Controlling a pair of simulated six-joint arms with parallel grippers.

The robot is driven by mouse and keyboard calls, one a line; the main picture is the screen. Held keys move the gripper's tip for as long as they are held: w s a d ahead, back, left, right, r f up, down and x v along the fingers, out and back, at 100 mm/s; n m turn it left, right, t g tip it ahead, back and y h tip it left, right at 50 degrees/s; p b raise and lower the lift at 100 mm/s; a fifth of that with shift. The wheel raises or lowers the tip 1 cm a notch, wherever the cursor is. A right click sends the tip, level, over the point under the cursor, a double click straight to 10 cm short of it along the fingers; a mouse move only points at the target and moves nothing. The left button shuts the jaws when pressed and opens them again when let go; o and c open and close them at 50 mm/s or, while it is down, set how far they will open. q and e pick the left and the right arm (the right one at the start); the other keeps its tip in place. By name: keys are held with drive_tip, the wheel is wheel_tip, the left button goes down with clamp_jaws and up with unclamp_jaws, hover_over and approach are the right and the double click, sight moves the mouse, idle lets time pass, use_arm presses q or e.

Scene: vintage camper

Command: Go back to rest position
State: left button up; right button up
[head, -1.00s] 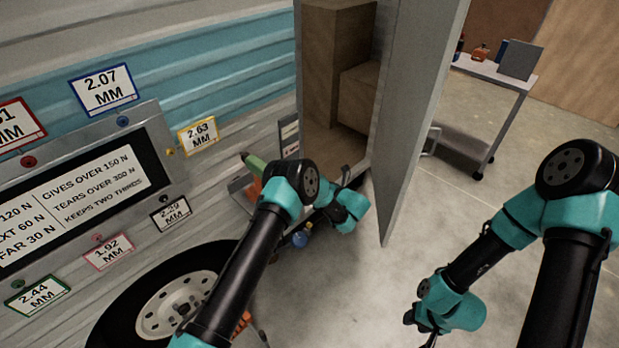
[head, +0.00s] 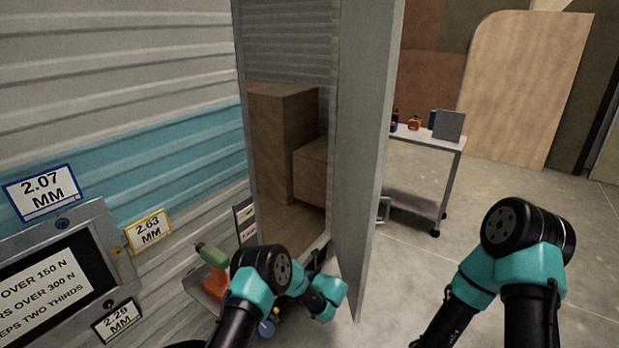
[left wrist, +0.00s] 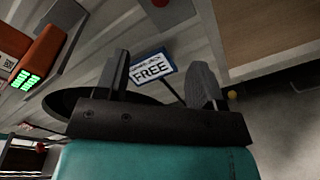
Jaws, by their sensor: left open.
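My left arm comes up from the bottom of the head view, its wrist in front of the camper wall beside the open compartment (head: 272,150). The left fingers are hidden there behind the wrist. In the left wrist view my left gripper (left wrist: 160,82) is open, its two dark fingers apart. A blue-bordered sign reading FREE (left wrist: 152,69) shows beyond the gap between them, and nothing is held. My right arm stands at the right of the head view. Its gripper is below the picture's edge.
The compartment's open door (head: 365,160) stands close to the right of my left wrist. A green and orange tool (head: 213,268) sits on a small shelf just left of it. A trolley (head: 425,145) stands farther back. The floor between door and right arm is clear.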

use_arm(q)
drive_tip(key=s+a+f+n+g+h, duration=0.3)
drive_tip(key=s+a+f+n+g, duration=0.15)
drive_tip(key=s, duration=0.25)
drive_tip(key=s+a+f+n+g+h, duration=0.3)
drive_tip(key=s+a+f+g, duration=0.2)
drive_tip(key=s+f, duration=0.15)
drive_tip(key=s+f+n+g+h, duration=0.1)
drive_tip(key=s+n+g+h, duration=0.3)
drive_tip(key=s+n+h, duration=0.7)
drive_tip(key=s+a+r+n+t, duration=0.1)
drive_tip(key=s+r+n+t, duration=0.1)
drive_tip(key=s+n, duration=0.5)
drive_tip(key=s+a+r+n+t+h, duration=0.1)
drive_tip(key=s+a+r+n+t, duration=0.1)
drive_tip(key=s+n, duration=0.6)
wheel_tip(320, 180, up, 2)
drive_tip(key=shift+s+r+n+t, duration=0.2)
drive_tip(key=shift+n+t, duration=0.25)
drive_tip(key=shift+t, duration=0.4)
